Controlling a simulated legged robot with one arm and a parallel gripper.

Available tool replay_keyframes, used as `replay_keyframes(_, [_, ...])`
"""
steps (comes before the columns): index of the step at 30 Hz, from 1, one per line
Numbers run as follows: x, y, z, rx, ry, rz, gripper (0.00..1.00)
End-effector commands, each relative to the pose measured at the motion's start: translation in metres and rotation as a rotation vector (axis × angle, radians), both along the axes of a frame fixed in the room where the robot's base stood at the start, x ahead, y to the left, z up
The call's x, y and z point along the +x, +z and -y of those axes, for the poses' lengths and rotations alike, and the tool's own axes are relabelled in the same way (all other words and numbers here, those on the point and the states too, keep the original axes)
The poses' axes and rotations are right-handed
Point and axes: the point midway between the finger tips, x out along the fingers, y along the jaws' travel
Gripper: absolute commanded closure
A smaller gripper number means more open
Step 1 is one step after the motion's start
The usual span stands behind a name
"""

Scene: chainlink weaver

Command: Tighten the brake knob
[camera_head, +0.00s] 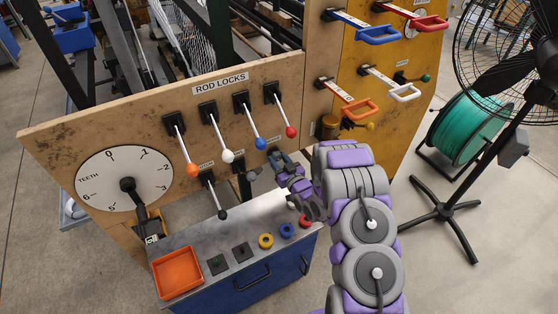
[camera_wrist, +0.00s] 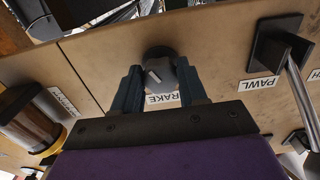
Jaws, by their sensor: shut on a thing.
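The brake knob (camera_wrist: 160,70) is a dark round knob with a grey grip on the wooden panel, above a label partly hidden so that only "RAKE" shows. My gripper (camera_wrist: 160,88) has one blue-grey finger on each side of the knob and is shut on it. In the head view my gripper (camera_head: 277,158) reaches the panel below the red-tipped lever. There the fingers and wrist hide most of the knob. How far the knob is turned cannot be told.
A lever labelled PAWL (camera_wrist: 284,50) stands close beside my gripper. Rod lock levers (camera_head: 228,156) stick out above. A blue cabinet (camera_head: 235,292) with an orange tray (camera_head: 178,273) stands below. A fan (camera_head: 450,210) and a green reel (camera_head: 461,126) stand at right.

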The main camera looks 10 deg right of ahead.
Motion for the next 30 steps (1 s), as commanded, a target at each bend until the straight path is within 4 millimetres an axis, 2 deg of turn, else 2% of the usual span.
replay_keyframes(11, [0.0001,0.0044,0.0007,0.162,-0.004,-0.053,0.89])
replay_keyframes(30, [0.0007,0.0038,0.0008,0.73,-0.005,-0.235,0.89])
